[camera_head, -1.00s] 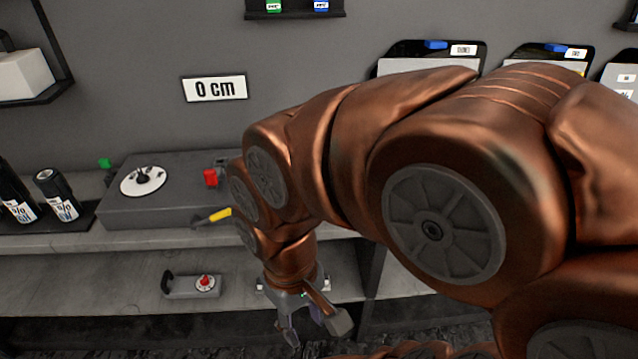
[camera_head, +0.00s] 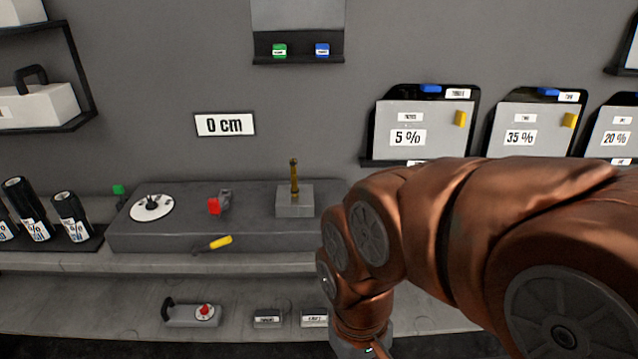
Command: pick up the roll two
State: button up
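Three black rolls with white labels stand upright at the far left of the workbench: one cut by the left edge (camera_head: 5,228), a taller one (camera_head: 25,205) and one to its right (camera_head: 71,212). The label print is too small to read, so I cannot tell which is roll two. My arm comes in from the right, and its wrist points down at the bottom centre, far to the right of the rolls. My gripper's fingers are below the bottom edge, out of view.
A grey box with a white dial (camera_head: 152,207) and a red switch (camera_head: 214,206) stands right of the rolls. A yellow-handled tool (camera_head: 221,242) lies at its front. A red-knobbed device (camera_head: 205,310) sits on the lower shelf. Tint panels (camera_head: 424,125) hang at right.

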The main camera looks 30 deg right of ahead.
aim_at(19, 190)
jog(key=z, duration=0.25)
jog(key=i, duration=1.05)
jog(key=k, duration=0.5)
jog(key=u, duration=0.85)
jog(key=k, duration=0.45)
jog(key=u, duration=0.6)
jog(key=i, duration=0.6)
jog(key=u, duration=0.55)
jog(key=i, duration=0.9)
jog(key=u, duration=0.5)
